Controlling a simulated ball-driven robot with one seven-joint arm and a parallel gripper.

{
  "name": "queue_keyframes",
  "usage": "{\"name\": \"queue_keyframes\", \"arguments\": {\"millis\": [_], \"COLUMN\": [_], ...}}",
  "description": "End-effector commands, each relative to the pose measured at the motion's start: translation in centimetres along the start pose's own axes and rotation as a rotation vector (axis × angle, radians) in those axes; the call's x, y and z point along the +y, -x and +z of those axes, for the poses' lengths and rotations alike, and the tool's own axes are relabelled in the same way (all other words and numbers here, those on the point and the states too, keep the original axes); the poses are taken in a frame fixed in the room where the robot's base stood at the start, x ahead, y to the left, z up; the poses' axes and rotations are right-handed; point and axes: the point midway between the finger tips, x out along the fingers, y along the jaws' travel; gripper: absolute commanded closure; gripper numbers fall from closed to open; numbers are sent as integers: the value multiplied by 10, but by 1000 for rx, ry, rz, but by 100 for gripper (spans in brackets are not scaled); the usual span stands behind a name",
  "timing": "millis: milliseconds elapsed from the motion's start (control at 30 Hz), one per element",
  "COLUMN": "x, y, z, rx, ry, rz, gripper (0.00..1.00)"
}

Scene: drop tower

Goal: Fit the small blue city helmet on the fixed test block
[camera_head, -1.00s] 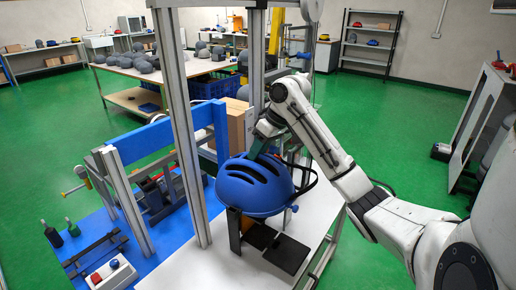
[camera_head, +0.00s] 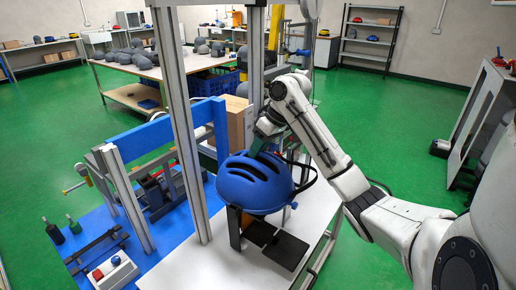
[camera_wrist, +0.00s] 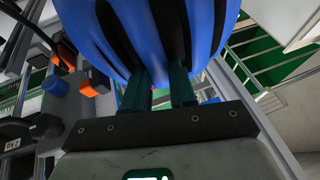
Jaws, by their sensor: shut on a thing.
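The blue vented helmet (camera_head: 254,184) is in the middle of the head view, over the white plate at the foot of the drop tower. My gripper (camera_head: 262,143) holds it from above at its upper back edge. In the wrist view both fingers (camera_wrist: 161,92) reach into the vent slots of the helmet (camera_wrist: 200,30). A dark strap loops out to the right of the helmet. The test block is hidden under the helmet; a dark upright bracket (camera_head: 234,228) shows below it. I cannot tell whether the helmet touches the block.
Tower posts (camera_head: 181,125) stand close on the left of the helmet. Dark plates (camera_head: 285,250) lie on the white base plate (camera_head: 215,268). A blue bench with a red-and-blue button box (camera_head: 110,272) is at the lower left.

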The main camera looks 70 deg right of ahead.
Motion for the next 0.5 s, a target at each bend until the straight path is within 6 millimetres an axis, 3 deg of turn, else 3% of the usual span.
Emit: {"name": "queue_keyframes", "arguments": {"millis": [500], "x": [2], "y": [-6], "z": [2], "rx": [1], "ry": [0], "rz": [1], "gripper": [100]}}
